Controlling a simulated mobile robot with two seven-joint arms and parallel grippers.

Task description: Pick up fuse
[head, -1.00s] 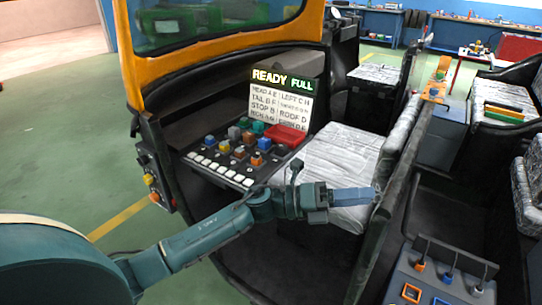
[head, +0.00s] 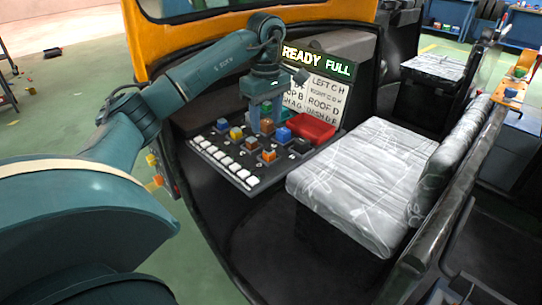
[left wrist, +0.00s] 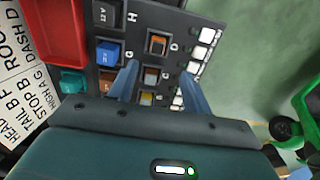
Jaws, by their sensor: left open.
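A dark panel (head: 224,152) carries several coloured fuse blocks: a blue one (head: 222,124), a yellow one (head: 236,133), an orange one (head: 269,155) and a blue one (head: 284,134) among them. My left gripper (head: 266,127) points down over the panel's middle and hides part of the blocks. An orange block (left wrist: 157,44) shows just beyond the fingertips, and a blue block (left wrist: 108,53) lies left of the left finger. My right gripper is not in view.
A red tray (head: 314,127) stands at the panel's back right, before a label board (head: 325,95) under a lit "READY FULL" sign (head: 318,60). White buttons (head: 224,161) line the front edge. A silver seat (head: 355,175) is to the right.

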